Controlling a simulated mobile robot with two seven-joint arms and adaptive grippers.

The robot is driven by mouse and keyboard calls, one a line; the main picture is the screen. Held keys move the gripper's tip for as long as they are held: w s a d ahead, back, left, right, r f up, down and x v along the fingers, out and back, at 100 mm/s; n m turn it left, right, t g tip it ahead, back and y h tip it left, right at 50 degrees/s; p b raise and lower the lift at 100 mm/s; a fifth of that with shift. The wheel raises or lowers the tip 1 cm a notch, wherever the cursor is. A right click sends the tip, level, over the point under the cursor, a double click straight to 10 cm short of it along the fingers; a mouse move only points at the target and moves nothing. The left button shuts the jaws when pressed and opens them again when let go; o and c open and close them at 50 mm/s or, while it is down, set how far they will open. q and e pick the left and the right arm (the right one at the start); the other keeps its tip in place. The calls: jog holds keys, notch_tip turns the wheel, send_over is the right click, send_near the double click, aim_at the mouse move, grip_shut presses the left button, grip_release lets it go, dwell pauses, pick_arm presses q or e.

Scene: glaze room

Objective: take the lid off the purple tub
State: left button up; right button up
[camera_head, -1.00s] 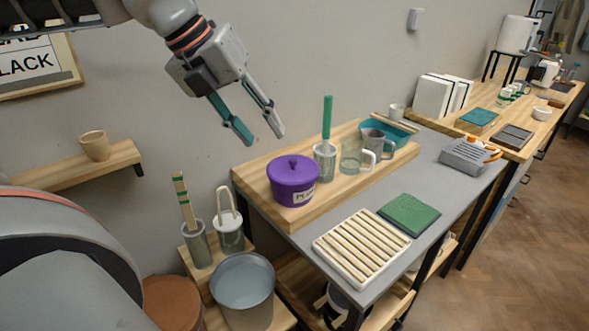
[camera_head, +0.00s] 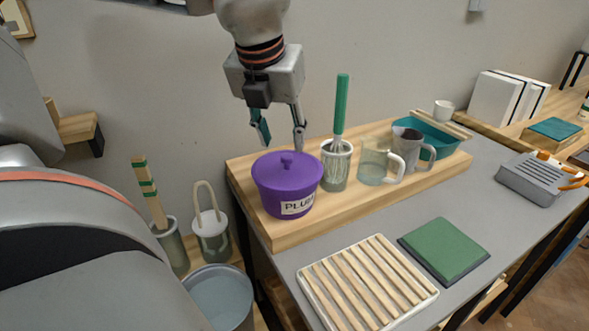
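The purple tub (camera_head: 283,203) stands upright on a raised wooden board at the back left of the grey table. A paper label on its front reads "PLUM" as far as I can tell. Its purple lid (camera_head: 265,172) is on, with a small knob (camera_head: 287,159) in the middle. My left gripper (camera_head: 279,147) points down just above and behind the lid. Its two fingers are spread apart with nothing between them, and the fingertips are close to the knob; I cannot tell whether they touch the lid. My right gripper is not in view.
Right of the tub on the wooden board (camera_head: 290,236) stand a container (camera_head: 336,172) holding a green-handled whisk (camera_head: 340,105), a glass jug (camera_head: 372,167), a grey jug (camera_head: 408,142) and a teal tray (camera_head: 446,142). A slatted rack (camera_head: 334,294) and green pad (camera_head: 444,248) lie in front.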

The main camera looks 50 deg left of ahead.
aim_at(286, 156)
pick_arm(q)
jog(key=x, duration=0.6)
jog(key=shift+w+a+f, duration=0.1)
jog(key=shift+w+a, duration=0.1)
jog(key=shift+w, duration=0.05)
grip_shut()
